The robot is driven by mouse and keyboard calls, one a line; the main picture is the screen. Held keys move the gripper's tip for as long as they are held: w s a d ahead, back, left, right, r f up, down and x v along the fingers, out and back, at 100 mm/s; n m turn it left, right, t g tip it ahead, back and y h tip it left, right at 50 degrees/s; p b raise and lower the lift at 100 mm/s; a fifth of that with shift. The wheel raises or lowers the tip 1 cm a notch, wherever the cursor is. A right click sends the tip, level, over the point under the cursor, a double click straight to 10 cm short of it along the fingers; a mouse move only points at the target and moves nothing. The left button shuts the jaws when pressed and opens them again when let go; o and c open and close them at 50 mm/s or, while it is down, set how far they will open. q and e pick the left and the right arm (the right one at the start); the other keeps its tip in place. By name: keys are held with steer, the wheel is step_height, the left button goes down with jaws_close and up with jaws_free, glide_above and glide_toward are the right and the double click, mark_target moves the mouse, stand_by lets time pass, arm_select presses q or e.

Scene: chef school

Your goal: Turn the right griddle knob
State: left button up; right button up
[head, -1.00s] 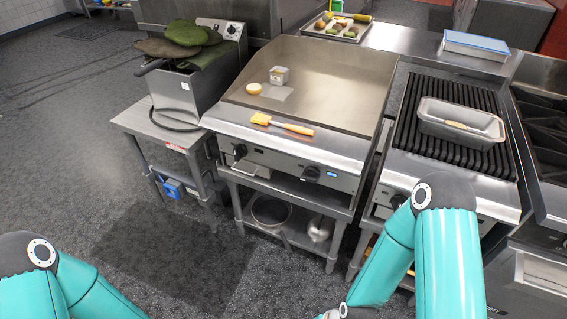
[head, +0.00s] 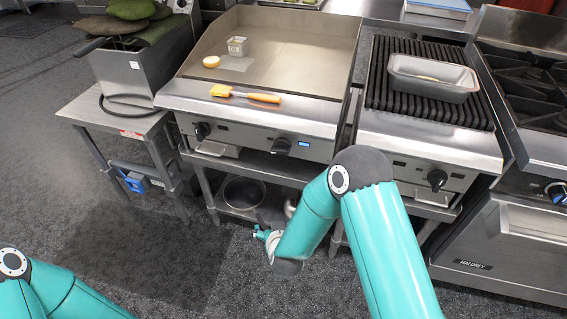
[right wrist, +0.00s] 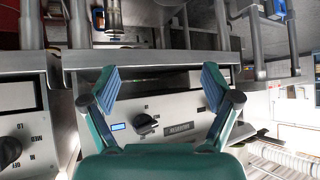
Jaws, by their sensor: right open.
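The right griddle knob (head: 281,146) is black and sits on the griddle's (head: 250,127) steel front panel, left of a small lit blue display. In the right wrist view, which appears upside down, this knob (right wrist: 146,125) shows beside the display, between my gripper's fingers in the picture. My right gripper (right wrist: 160,77) is open with nothing between its blue pads. In the head view, my right gripper (head: 262,236) is small and low, below the griddle front and apart from the knob. My left gripper is out of view; only part of the left arm shows.
The left griddle knob (head: 201,131) is on the same panel. A brush (head: 245,94) lies on the griddle's front ledge. A chargrill (head: 430,135) with a metal pan (head: 433,78) stands right. A pot (head: 243,193) sits on the shelf below. The floor in front is clear.

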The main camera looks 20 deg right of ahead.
steer(key=w+r+m+t+h+b, duration=0.1)
steer(key=w+r+t+h+b, duration=0.35)
steer(key=w, duration=0.25)
steer(key=m+h+b, duration=0.2)
steer(key=h, duration=0.3)
glide_toward(280, 154)
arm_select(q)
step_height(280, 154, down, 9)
arm_select(e)
steer(key=shift+t, duration=0.35)
steer(key=x, duration=1.1)
steer(key=shift+w+d+f, duration=0.2)
steer(key=shift+w, duration=0.05)
steer(key=c, duration=1.2)
steer(key=shift+o, duration=0.3)
steer(key=shift+d, duration=0.3)
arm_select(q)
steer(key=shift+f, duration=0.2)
arm_select(e)
steer(key=shift+a, duration=0.15)
